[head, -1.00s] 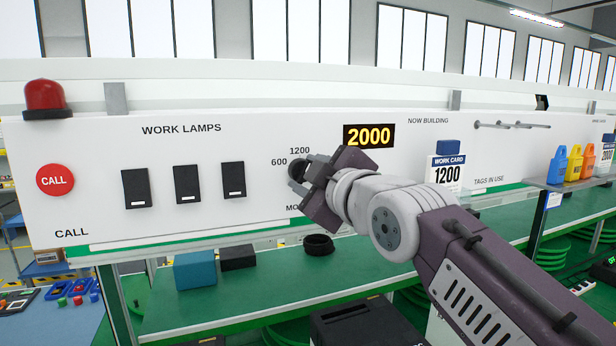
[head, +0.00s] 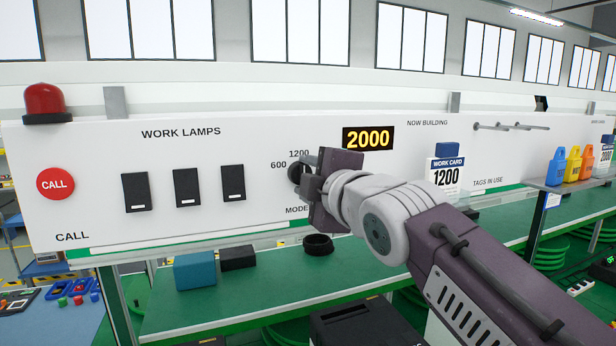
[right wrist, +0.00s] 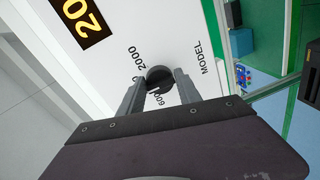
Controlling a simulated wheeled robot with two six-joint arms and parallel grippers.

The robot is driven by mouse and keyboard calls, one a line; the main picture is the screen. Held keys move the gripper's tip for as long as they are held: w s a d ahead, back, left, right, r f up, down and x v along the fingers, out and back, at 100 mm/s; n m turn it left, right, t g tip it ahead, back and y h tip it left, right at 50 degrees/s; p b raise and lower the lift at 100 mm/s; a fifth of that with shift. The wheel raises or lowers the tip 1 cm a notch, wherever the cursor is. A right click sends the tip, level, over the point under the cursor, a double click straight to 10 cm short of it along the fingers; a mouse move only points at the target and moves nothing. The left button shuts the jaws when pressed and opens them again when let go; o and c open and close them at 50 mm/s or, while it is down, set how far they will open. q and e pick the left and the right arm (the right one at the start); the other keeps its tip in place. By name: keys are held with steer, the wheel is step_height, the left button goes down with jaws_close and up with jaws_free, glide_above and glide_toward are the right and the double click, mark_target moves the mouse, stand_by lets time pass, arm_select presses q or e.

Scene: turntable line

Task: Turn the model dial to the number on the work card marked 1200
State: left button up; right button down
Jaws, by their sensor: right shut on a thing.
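The model dial (head: 294,172) is a round black knob on the white panel, with 600 and 1200 printed beside it. My right gripper (head: 306,176) is at the dial and hides part of it and of the lettering. In the right wrist view the dial (right wrist: 159,77) sits between the two grey fingers of my gripper (right wrist: 158,84), which is shut on it. The dial's exact pointing is hard to tell. The work card (head: 446,175) reads 1200. The lit display (head: 368,137) reads 2000. My left gripper is not in view.
Three black lamp switches (head: 186,187) and a red CALL button (head: 55,183) are left of the dial. A green shelf (head: 260,287) below holds a teal box (head: 195,270) and a black ring (head: 318,244). Coloured tags (head: 573,164) stand at the right.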

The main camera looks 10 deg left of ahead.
steer(key=shift+s+r, duration=0.1)
steer(key=shift+r, duration=0.2)
steer(key=c, duration=0.9)
jaws_free()
steer(key=shift+f, duration=0.15)
steer(key=b+v, duration=0.4)
steer(key=v, duration=0.5)
